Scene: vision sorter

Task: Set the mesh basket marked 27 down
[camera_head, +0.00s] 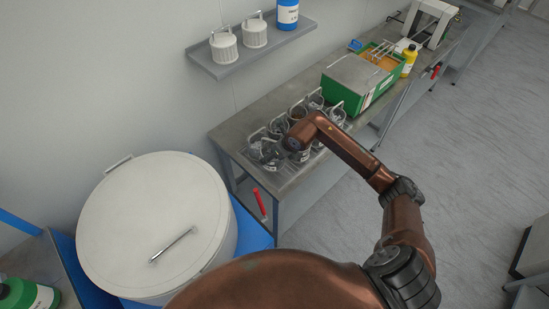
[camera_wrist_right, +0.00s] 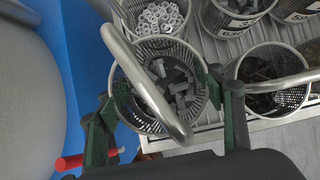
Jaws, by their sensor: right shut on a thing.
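In the right wrist view a mesh basket (camera_wrist_right: 200,107) with a metal loop handle (camera_wrist_right: 148,90) holds dark bolts. My right gripper (camera_wrist_right: 166,88) has its two dark green fingers on opposite sides of this basket and is shut on it. I cannot read a 27 on it from here. In the head view my right arm reaches over the cluster of baskets (camera_head: 268,150) on the bench, and its wrist hides the gripper and part of the cluster. I cannot tell whether the held basket touches the surface below. My left gripper is not in view.
Close by stand a basket of washers (camera_wrist_right: 160,17) and another with dark parts (camera_wrist_right: 280,98), on a ribbed tray (camera_wrist_right: 205,42). A green box (camera_head: 350,85) stands farther along the bench. A large white lidded drum (camera_head: 130,220) is at the left. A red handle (camera_head: 259,203) hangs below the bench edge.

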